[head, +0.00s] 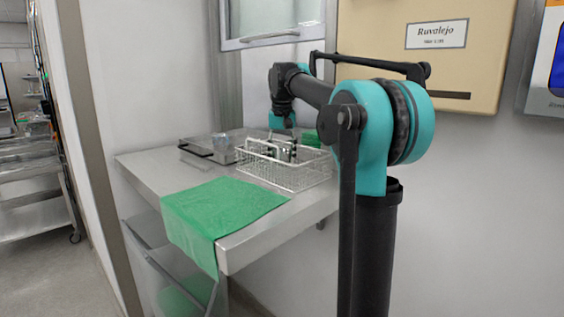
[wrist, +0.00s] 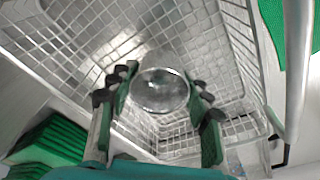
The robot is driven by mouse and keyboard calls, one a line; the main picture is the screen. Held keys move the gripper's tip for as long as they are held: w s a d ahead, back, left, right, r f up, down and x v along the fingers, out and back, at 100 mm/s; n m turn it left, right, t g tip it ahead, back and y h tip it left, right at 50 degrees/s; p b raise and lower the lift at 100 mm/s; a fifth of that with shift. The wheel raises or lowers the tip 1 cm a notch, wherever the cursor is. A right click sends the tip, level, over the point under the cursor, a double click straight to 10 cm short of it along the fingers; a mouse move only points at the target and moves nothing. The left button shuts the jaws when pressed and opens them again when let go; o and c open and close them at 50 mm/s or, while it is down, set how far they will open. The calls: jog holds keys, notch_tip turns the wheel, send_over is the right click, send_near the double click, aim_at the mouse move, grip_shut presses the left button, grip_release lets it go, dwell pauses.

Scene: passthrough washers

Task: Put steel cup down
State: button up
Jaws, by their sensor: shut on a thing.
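The steel cup (wrist: 160,90) shows in the wrist view as a round, shiny metal shape between the two fingers of my gripper (wrist: 160,95). The fingers are shut on it, one on each side. The cup is inside the outline of the wire basket (wrist: 240,50), over its mesh floor. I cannot tell whether the cup touches the floor. In the head view my gripper (head: 284,148) reaches down into the wire basket (head: 318,180) on the steel table, and the cup is mostly hidden there by the fingers and mesh.
A steel table (head: 150,172) carries a green cloth (head: 215,207) over its front edge. Left of the basket are a clear container (head: 222,150) and a dark-edged tray (head: 195,150). Green material (wrist: 50,145) lies beside the basket. The basket walls surround my fingers. Bare tabletop shows at the left.

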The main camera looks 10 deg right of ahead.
jog(key=shift+f, duration=1.1)
jog(key=shift+f, duration=0.1)
jog(key=o, duration=1.2)
jog(key=shift+c, duration=0.2)
notch_tip(320, 180, up, 12)
jog(key=s, duration=0.1)
jog(key=shift+s+a, duration=0.15)
jog(key=shift+s, duration=0.2)
